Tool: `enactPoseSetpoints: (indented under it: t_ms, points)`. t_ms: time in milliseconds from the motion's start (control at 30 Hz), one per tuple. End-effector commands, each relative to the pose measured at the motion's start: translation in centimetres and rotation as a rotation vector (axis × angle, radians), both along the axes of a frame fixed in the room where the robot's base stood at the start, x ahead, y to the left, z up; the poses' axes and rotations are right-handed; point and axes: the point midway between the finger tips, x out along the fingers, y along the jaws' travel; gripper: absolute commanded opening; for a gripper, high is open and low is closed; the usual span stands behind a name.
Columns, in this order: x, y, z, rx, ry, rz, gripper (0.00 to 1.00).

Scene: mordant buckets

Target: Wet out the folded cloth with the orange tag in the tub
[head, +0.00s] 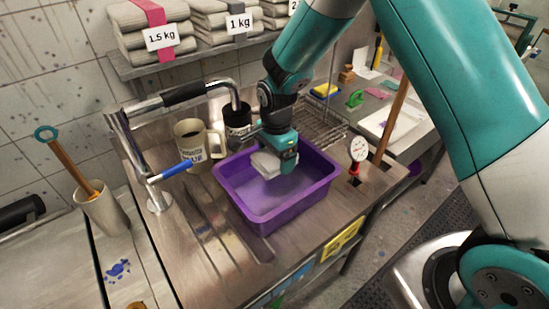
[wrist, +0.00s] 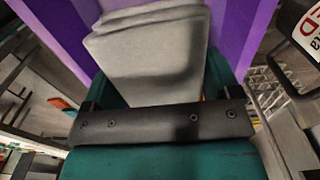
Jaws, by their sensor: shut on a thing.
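The purple tub (head: 258,217) sits on the steel counter below the tap. Its inside looks paler and hazy; I cannot tell how deep any liquid is. My gripper (head: 274,158) is over the tub, shut on the pale grey folded cloth (head: 266,165). The cloth hangs within the tub's outline; whether it touches the liquid is unclear. In the wrist view my gripper (wrist: 160,84) has a finger on each side of the cloth (wrist: 155,50), with purple tub wall (wrist: 235,25) beyond. A speck of orange shows beside the cloth, too small to confirm as its tag.
The tap (head: 125,150) with its blue lever (head: 170,172) stands left of the tub. A beige mug (head: 192,145) and a black container (head: 237,117) stand behind it. The ribbed drainer at front left is clear.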

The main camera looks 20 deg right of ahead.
Motion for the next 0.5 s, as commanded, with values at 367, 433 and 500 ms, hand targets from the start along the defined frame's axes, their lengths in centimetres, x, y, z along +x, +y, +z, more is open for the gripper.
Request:
enactPoseSetpoints:
  t_ms: [367, 433, 500]
  points:
    - [0.0, 0.0, 0.5, 0.0, -0.001, 0.0, 0.58]
    - [0.0, 0.0, 1.0, 0.001, -0.002, 0.0, 0.58]
    - [0.0, 0.0, 1.8, 0.001, -0.002, 0.0, 0.58]
